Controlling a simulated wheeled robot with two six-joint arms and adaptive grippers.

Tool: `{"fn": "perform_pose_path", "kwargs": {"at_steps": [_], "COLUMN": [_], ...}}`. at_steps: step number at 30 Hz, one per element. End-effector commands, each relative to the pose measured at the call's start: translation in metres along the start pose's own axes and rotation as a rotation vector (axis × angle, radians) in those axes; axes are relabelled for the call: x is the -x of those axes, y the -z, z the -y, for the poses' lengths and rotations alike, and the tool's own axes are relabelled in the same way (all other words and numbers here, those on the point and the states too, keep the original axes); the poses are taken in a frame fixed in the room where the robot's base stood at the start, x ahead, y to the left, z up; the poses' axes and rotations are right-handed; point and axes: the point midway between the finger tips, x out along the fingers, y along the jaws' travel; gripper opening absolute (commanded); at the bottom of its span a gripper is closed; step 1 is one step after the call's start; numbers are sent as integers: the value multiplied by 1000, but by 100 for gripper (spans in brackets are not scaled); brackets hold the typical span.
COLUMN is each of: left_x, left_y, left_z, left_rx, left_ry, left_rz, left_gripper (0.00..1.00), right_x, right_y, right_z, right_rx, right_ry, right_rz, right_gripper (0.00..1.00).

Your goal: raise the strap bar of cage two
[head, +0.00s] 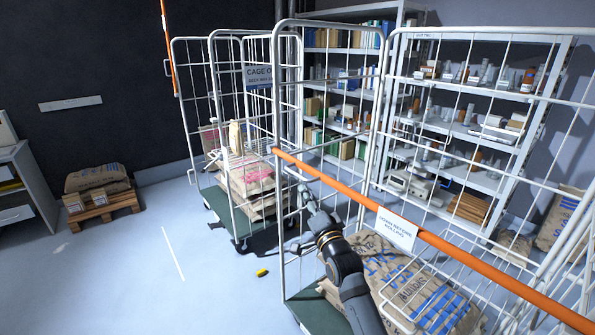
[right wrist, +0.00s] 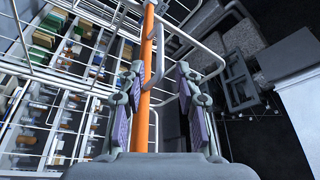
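Cage two (head: 286,100) is the white wire trolley in the foreground of the head view. Its orange strap bar (head: 334,182) slopes across the front, from the left post down to the lower right. A white sign (head: 397,229) hangs on it. My right gripper (head: 303,217) is beside the cage's left end, below the bar in the picture. In the right wrist view the right gripper (right wrist: 160,90) is open, and the orange bar (right wrist: 148,50) shows in the gap, nearer the left finger. Whether it touches a pad I cannot tell. My left gripper is not in view.
Cage one (head: 192,90) stands behind at left, with an orange bar (head: 169,45) upright by its post. Sacks (head: 430,300) lie inside cage two. A yellow object (head: 261,272) lies on the floor. A pallet (head: 104,207) with sacks stands at left.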

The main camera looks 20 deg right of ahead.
Motion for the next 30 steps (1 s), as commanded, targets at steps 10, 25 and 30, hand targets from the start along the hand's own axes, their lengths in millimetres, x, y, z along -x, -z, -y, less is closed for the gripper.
{"fn": "perform_pose_path", "kwargs": {"at_steps": [10, 25, 30], "left_x": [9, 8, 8], "left_y": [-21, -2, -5], "left_z": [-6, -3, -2], "left_rx": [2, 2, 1], "left_ry": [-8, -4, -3], "left_rz": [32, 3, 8], "left_gripper": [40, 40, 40], "right_x": [-46, -105, -105], "right_y": [0, -1, -1], "right_z": [1, -2, -3], "right_rx": [0, 3, 4], "right_ry": [-2, -4, -4], "right_rz": [0, 1, 1], "right_gripper": [34, 34, 34]}}
